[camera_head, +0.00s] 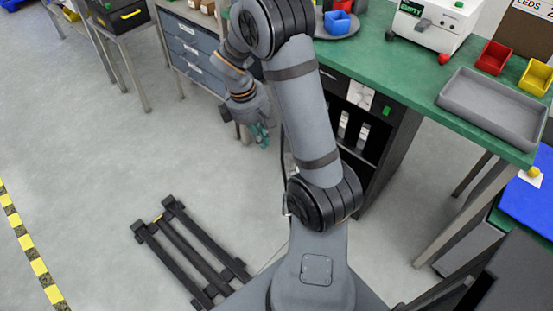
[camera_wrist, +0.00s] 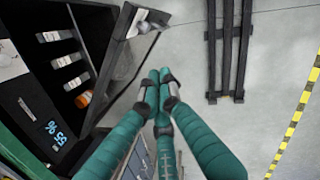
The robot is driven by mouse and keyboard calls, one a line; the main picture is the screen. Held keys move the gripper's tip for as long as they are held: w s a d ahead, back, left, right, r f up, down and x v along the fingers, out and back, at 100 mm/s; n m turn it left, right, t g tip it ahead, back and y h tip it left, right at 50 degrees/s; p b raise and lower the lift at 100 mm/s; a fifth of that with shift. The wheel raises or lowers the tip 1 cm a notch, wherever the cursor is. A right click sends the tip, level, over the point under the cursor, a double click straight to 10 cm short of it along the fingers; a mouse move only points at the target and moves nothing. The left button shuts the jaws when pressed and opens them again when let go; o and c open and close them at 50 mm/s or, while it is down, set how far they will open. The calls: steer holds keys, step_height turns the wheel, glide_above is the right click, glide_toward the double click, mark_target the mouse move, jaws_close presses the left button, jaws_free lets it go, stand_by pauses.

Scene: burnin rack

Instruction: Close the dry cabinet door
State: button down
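The dry cabinet (camera_head: 357,150) is a dark cabinet under the green bench, partly hidden behind my arm. In the wrist view its front is open at the left, showing the dark interior (camera_wrist: 45,70) and a blue humidity readout (camera_wrist: 56,132). The cabinet door (camera_wrist: 122,55) stands ajar, a dark panel with a pale metal handle (camera_wrist: 147,27). My gripper (camera_wrist: 159,80) has teal fingers with their tips together and nothing visible between them. It is to the right of the door in the wrist view, apparently apart from it. In the head view my gripper (camera_head: 263,135) hangs left of the cabinet.
The green bench (camera_head: 408,60) holds a grey tray (camera_head: 490,105), red and yellow bins and a white device. A grey drawer unit (camera_head: 190,55) stands beyond my gripper. A black slatted frame (camera_head: 190,250) lies on the floor. Open floor is at the left.

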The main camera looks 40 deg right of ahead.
steer(key=s+d+f+n+b, duration=0.1)
steer(key=s+d+f, duration=0.2)
steer(key=f, duration=0.1)
steer(key=s+d+f+n+g+b, duration=0.1)
steer(key=s+d+f+n, duration=0.1)
steer(key=f, duration=0.3)
steer(key=shift+s+d+f, duration=0.25)
steer(key=shift+s+d, duration=0.2)
stand_by(0.3)
